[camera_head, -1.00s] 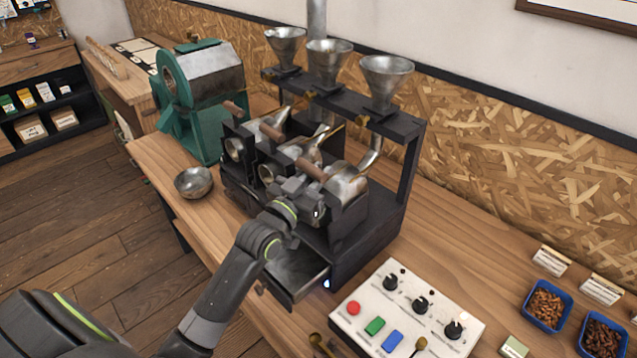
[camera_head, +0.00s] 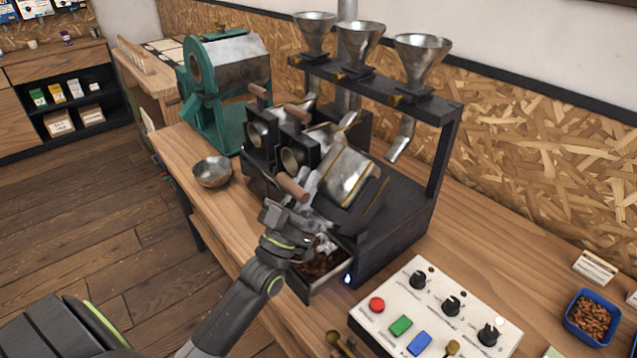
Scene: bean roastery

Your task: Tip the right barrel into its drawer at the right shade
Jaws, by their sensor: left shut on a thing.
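The right barrel (camera_head: 352,178) of the sample roaster is a steel drum, now tilted with its mouth down toward the front. My left gripper (camera_head: 293,196) is shut on its wooden handle (camera_head: 293,187); the arm hides part of the barrel's front. The drawer (camera_head: 327,282) below stands pulled out and holds dark brown beans (camera_head: 320,262). The gripper covers part of the drawer. My right gripper is not in view.
The control box (camera_head: 437,312) with knobs and buttons stands in front on the right. A metal bowl (camera_head: 212,171) sits left of the roaster. A blue tray (camera_head: 592,317) of beans is at the right. A green roaster (camera_head: 227,90) stands behind.

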